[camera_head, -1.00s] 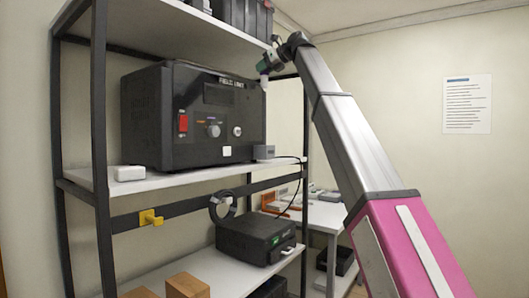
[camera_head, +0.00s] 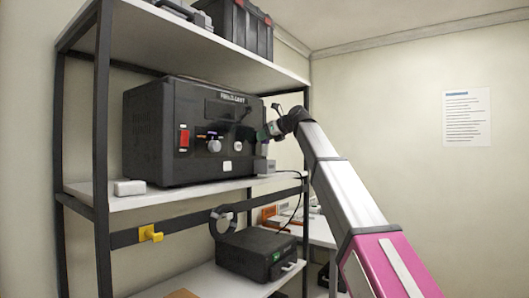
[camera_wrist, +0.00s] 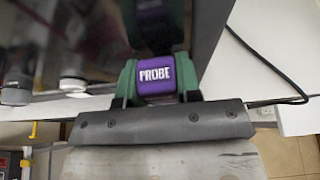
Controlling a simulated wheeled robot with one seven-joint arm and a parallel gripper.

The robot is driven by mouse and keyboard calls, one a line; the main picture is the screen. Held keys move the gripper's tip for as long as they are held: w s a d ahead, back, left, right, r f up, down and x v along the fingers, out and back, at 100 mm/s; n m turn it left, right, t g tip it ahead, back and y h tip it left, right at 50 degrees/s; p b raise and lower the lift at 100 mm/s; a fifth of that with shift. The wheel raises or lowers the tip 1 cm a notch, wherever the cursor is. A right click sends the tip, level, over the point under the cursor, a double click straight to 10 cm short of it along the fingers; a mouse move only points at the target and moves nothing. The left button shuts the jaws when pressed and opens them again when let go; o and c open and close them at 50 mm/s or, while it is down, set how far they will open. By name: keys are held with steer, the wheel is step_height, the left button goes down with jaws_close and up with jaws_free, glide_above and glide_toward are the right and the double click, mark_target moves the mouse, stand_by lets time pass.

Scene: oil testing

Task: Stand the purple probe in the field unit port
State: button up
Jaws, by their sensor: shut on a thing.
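The black field unit (camera_head: 155,130) sits on the middle shelf, with a red switch and several knobs on its front. My gripper (camera_head: 266,131) is in front of the unit's right front edge, above a small grey box (camera_head: 264,165). In the wrist view, my gripper's green fingers (camera_wrist: 157,84) are shut on the purple probe (camera_wrist: 155,76), whose white label reads PROBE. The probe's far end is dark and blurred against the unit's front. I cannot make out the port or whether the probe touches it.
A white box (camera_head: 130,187) lies on the shelf's left end. A dark cable (camera_wrist: 265,62) runs from the right side of the shelf. Black shelf posts (camera_head: 103,150) and the upper shelf (camera_head: 200,42) bound the space. The room right of my arm is open.

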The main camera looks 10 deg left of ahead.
mark_target(265, 150)
steer(key=shift+f, duration=2.9)
steer(key=shift+f, duration=0.1)
steer(key=o, duration=1)
steer(key=shift+c, duration=0.2)
steer(key=v, duration=1.2)
steer(key=shift+r, duration=0.25)
steer(key=shift+w, duration=0.1)
